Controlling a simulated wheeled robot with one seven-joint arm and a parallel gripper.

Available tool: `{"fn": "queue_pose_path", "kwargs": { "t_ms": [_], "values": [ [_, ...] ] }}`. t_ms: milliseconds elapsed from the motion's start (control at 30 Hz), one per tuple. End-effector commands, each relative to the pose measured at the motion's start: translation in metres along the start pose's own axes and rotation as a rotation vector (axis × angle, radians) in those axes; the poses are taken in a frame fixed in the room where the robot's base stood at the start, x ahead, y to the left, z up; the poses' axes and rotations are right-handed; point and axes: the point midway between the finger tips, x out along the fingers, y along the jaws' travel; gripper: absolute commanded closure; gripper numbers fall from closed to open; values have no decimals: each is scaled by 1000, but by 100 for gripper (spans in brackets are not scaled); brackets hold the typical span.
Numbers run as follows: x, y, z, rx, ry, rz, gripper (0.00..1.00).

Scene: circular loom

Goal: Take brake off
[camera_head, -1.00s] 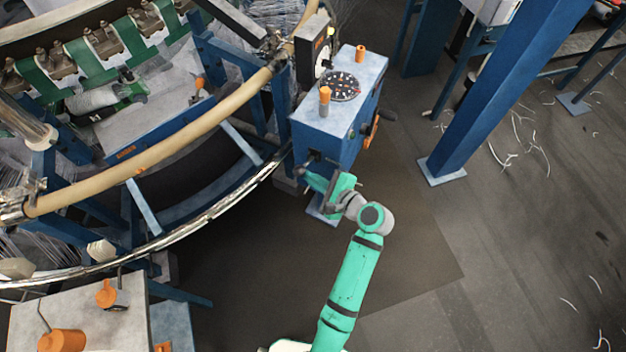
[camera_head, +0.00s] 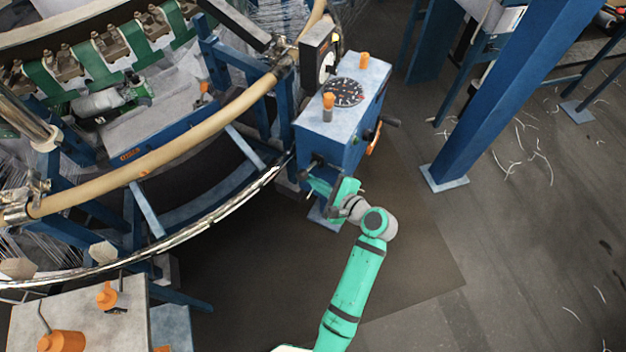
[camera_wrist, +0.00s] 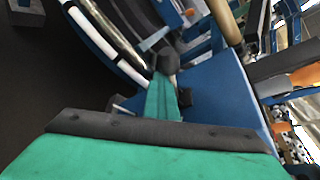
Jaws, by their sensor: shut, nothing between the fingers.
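The blue control box (camera_head: 333,150) of the loom stands at centre, with a pale top. My gripper (camera_head: 316,184) is low at its front left side, fingers pointing toward the box. In the wrist view my gripper (camera_wrist: 163,98) shows as narrow green fingers, closed together. A dark round knob (camera_wrist: 165,62) is right at the fingertips; I cannot tell whether they touch. No brake is clearly marked. A black handle (camera_head: 391,122) and an orange lever (camera_head: 375,139) stick out of the box's right side, away from my gripper.
The curved loom rail (camera_head: 195,230) runs close to the left of my gripper. A blue post (camera_head: 500,110) stands to the right. A pale table (camera_head: 125,300) with orange items is at lower left. The dark floor (camera_head: 420,260) right of my arm is clear.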

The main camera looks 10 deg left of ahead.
Motion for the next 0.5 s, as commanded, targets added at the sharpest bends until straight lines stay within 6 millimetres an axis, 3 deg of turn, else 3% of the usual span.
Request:
{"fn": "queue_pose_path", "kwargs": {
  "t_ms": [233, 500],
  "values": [
    [10, 23, -30, 7, 6, 3, 100],
    [-42, 6, -36, 5, 11, -1, 100]
  ]
}}
